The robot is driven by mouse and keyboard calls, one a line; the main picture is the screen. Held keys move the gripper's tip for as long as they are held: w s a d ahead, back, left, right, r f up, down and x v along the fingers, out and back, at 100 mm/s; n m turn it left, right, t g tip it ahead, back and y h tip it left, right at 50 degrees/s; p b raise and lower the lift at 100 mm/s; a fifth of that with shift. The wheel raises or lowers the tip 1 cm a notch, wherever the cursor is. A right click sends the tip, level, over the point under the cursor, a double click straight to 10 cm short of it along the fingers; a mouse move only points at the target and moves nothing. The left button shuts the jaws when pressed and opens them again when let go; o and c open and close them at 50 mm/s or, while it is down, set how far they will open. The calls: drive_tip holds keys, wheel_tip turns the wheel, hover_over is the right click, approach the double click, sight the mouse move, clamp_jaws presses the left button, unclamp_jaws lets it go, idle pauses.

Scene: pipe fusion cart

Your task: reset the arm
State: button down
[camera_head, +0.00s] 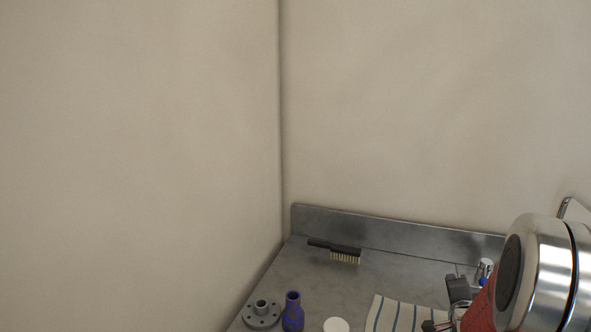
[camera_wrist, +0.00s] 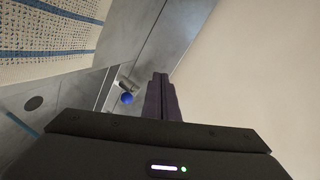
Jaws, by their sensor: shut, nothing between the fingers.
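My gripper (camera_wrist: 160,80) shows in the wrist view with its two dark fingers together and nothing between them. It is apart from the striped cloth and the bench. In the head view my silver and red arm fills the lower right corner, and the gripper's fingertips are hard to make out there.
A grey metal bench (camera_head: 385,278) with a raised back edge stands against two walls. On it are a wire brush (camera_head: 340,250), a grey flange (camera_head: 262,314), a blue-purple bottle-shaped fitting (camera_head: 293,312), a white round piece (camera_head: 336,325) and a striped cloth (camera_head: 395,314).

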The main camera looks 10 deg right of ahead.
drive_tip(key=s+a+r+n+g+y, duration=0.2)
drive_tip(key=a+r+n, duration=0.25)
drive_tip(key=a, duration=0.65)
drive_tip(key=s+a+r+n+g+y, duration=0.1)
drive_tip(key=s+a+r+n+y, duration=0.3)
drive_tip(key=a, duration=0.6)
drive_tip(key=s+a+n+g+y, duration=0.1)
drive_tip(key=s+a+n+g, duration=0.3)
drive_tip(key=s+a+n, duration=0.7)
drive_tip(key=s+a, duration=0.6)
drive_tip(key=a, duration=0.1)
drive_tip(key=shift+r+y, duration=0.2)
drive_tip(key=shift+y, duration=0.2)
drive_tip(key=c, duration=2.5)
unclamp_jaws()
drive_tip(key=shift+n, duration=0.25)
drive_tip(key=shift+c, duration=0.2)
